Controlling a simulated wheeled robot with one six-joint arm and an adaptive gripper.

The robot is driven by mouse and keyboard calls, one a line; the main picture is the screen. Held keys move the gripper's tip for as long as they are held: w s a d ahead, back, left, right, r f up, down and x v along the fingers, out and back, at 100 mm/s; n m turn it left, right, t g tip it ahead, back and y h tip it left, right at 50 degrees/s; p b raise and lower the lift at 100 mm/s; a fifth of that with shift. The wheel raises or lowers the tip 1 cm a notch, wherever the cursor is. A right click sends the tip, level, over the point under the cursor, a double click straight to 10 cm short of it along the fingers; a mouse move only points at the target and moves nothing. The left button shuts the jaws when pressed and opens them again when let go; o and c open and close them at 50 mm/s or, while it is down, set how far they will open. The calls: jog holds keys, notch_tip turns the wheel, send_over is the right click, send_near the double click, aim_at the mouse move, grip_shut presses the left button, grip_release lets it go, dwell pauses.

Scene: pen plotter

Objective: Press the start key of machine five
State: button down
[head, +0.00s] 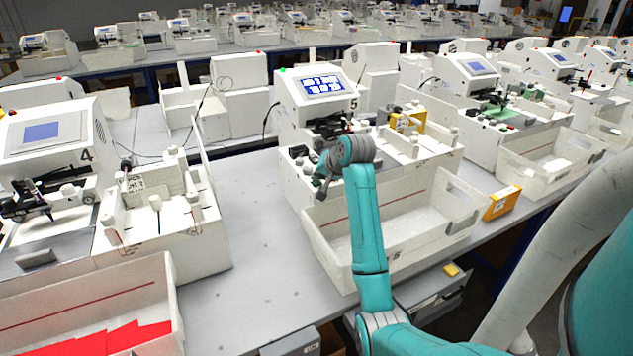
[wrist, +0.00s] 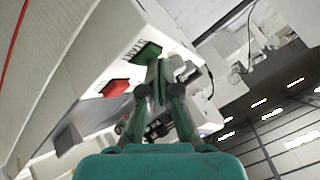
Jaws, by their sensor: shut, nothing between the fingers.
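Machine five (head: 322,86), white with a lit blue screen and the number 5, stands in the middle of the head view. My gripper (head: 321,184) is at its front left panel, and my arm hides part of the machine. In the wrist view, the green start key (wrist: 149,51), beside the letters START, is just past the fingertips of my gripper (wrist: 158,72). The fingers are together and empty. The tips overlap the key's lower edge in the picture; I cannot tell whether they touch it. A red key (wrist: 115,87) lies beside the green one.
Machine four (head: 45,140) stands to the left, with a bin (head: 170,290) holding red sheets before it. An open white bin (head: 425,220) is in front of machine five. A yellow box (head: 502,202) lies right of it. The table (head: 235,290) between the bins is clear.

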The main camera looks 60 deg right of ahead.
aim_at(318, 183)
jog(key=shift+r, duration=0.85)
jog(key=shift+r, duration=2.5)
